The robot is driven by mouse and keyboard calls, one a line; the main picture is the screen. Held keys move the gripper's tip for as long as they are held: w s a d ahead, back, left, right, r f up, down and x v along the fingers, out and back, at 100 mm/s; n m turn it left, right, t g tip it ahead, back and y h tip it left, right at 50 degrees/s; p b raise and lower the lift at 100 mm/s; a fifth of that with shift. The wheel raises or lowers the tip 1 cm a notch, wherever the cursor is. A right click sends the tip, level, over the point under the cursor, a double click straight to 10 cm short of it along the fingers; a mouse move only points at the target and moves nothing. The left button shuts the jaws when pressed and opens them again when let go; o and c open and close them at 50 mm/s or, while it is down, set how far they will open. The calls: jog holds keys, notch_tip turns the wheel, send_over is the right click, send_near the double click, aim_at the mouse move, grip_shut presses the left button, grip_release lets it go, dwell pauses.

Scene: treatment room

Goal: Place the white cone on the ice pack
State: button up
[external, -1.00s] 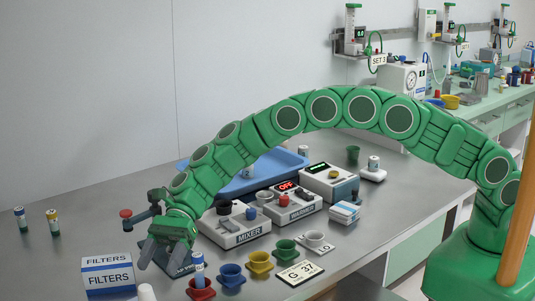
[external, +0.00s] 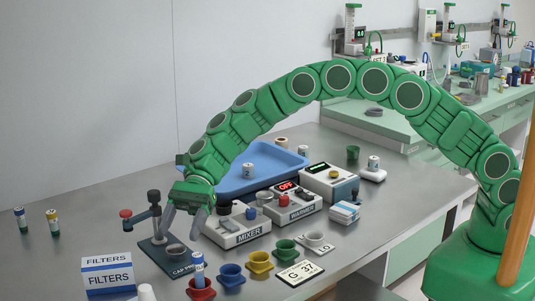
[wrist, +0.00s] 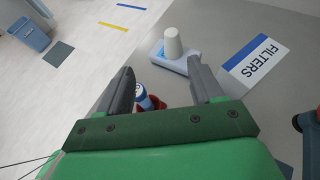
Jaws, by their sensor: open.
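The white cone (wrist: 173,42) shows in the wrist view, beyond my fingertips. It appears to stand on a light blue and white block (wrist: 180,67), which looks like the ice pack; the exact contact is unclear. My gripper (wrist: 163,88) is open and empty. In the external view my gripper (external: 187,222) hangs fingers down above the cap press, behind the cone.
A blue-labelled vial (external: 198,268) stands in a red cup (external: 201,289). The filters box (external: 108,274) is left of the cone. The cap press (external: 155,232), yellow cup (external: 260,263) and mixer (external: 238,232) are close by. The table's left part is mostly clear.

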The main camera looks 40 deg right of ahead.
jog(key=s+d+r+n+t+h, duration=0.15)
jog(key=d+r, duration=0.25)
jog(key=d, duration=0.7)
jog(key=s+d+r+n+t+h, duration=0.1)
jog(key=s+d+r+n, duration=0.3)
jog(key=d, duration=0.7)
jog(key=s+d+r+n+t+h, duration=0.15)
jog(key=d+r, duration=0.35)
jog(key=d, duration=0.7)
jog(key=s+d+n+h, duration=0.1)
jog(key=s+d+h, duration=0.1)
jog(key=s+d, duration=0.4)
jog(key=s+d+n+t+h, duration=0.1)
jog(key=s+d, duration=0.6)
jog(key=d, duration=0.8)
jog(key=s+d+f+n+h, duration=0.1)
jog(key=s+d+n+h, duration=0.1)
jog(key=s+d, duration=0.4)
jog(key=d+h, duration=0.1)
jog(key=d, duration=0.3)
jog(key=shift+s+d+t+h, duration=0.3)
jog(key=shift+s+d, duration=0.05)
jog(key=shift+d, duration=0.05)
